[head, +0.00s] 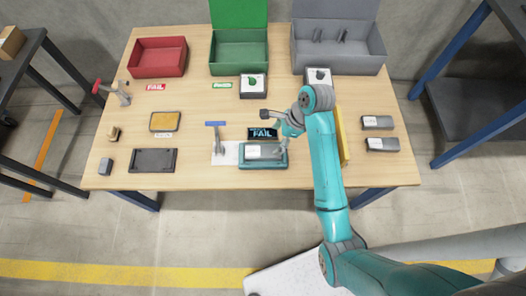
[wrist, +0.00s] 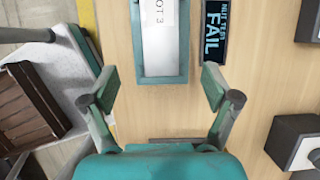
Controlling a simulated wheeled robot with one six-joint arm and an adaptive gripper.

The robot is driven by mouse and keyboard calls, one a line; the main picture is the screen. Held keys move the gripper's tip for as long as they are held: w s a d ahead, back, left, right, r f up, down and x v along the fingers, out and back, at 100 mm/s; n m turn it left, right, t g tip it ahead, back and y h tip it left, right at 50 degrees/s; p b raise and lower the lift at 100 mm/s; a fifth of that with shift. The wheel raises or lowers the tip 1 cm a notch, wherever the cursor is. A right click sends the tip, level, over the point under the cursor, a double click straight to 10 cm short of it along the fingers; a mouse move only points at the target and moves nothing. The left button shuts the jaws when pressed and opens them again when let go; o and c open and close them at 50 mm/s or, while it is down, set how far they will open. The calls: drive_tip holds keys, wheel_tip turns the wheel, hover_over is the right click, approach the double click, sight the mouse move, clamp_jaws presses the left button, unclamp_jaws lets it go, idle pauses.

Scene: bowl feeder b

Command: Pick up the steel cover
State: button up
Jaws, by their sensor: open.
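A grey steel cover (head: 265,151) with a white label lies in a teal fixture (head: 262,166) near the table's front edge. In the wrist view the cover (wrist: 158,60) fills the upper middle, partly cut off by the frame, inside the teal fixture rim (wrist: 163,80). The label reads partly "OT 3". My gripper (wrist: 160,87) is open and empty, its fingers spread wider than the fixture at its near end. In the head view my gripper is near the fixture's right end, partly hidden by my arm. Two more grey covers (head: 377,122) (head: 382,144) lie at the table's right.
A black display (head: 262,133) reading "FAIL" stands just behind the fixture. Red (head: 158,57), green (head: 238,51) and grey (head: 338,55) bins line the back. A dark tray (head: 153,160) lies at front left.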

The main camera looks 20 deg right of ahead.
sight(264, 151)
drive_tip(key=x, duration=1)
drive_tip(key=shift+a, duration=0.15)
drive_tip(key=shift+w, duration=0.1)
drive_tip(key=c, duration=1.7)
